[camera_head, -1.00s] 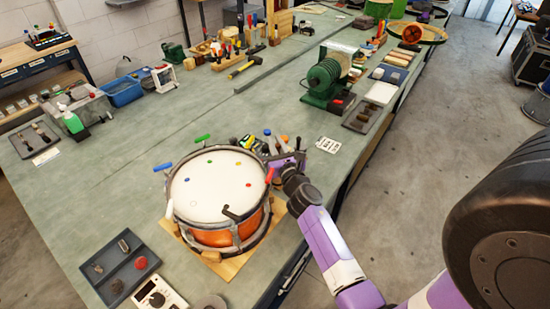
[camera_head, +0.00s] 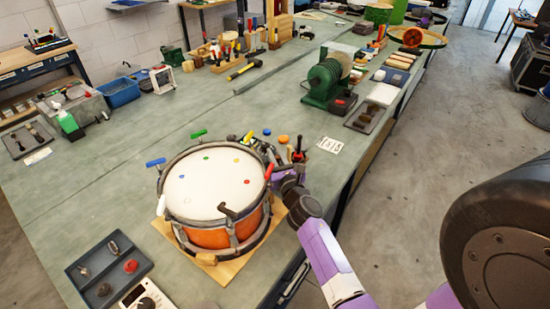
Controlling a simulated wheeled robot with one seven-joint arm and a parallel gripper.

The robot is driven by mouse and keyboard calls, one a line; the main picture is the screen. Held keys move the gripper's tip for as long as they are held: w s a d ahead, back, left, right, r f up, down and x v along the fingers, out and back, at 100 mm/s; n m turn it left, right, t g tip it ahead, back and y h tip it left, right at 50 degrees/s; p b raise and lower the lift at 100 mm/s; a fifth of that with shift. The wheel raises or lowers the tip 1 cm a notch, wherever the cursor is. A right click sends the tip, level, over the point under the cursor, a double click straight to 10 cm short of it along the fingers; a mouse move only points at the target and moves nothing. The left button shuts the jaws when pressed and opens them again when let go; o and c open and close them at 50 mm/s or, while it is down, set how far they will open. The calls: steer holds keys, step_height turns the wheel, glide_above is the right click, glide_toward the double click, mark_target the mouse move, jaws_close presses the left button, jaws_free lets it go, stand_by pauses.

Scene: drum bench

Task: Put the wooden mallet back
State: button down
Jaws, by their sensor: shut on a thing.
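My gripper (camera_head: 271,167) is low behind the right rim of the drum (camera_head: 213,180), beside a cluster of small tools. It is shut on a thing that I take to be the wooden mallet. The drum, the wrist and the tools hide most of the jaws and the held thing, so I cannot make out its shape or tilt. The drum has a white head and an orange shell and stands on a wooden board (camera_head: 231,267).
Several upright handles, one of them red and black (camera_head: 298,154), stand just behind my gripper. A white card (camera_head: 330,145) lies to their right. A green machine (camera_head: 325,83) and a hammer (camera_head: 244,70) are farther back. A grey tray (camera_head: 108,268) is at the front left.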

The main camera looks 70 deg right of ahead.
steer(key=shift+f, duration=0.15)
steer(key=c, duration=1.4)
jaws_free()
steer(key=shift+o, duration=0.2)
steer(key=shift+r, duration=0.25)
steer(key=shift+s+a+f, duration=0.15)
steer(key=shift+s+a, duration=0.05)
steer(key=shift+a, duration=0.05)
steer(key=b+v, duration=0.3)
steer(key=v, duration=0.8)
steer(key=shift+s+a, duration=0.15)
steer(key=shift+a, duration=0.05)
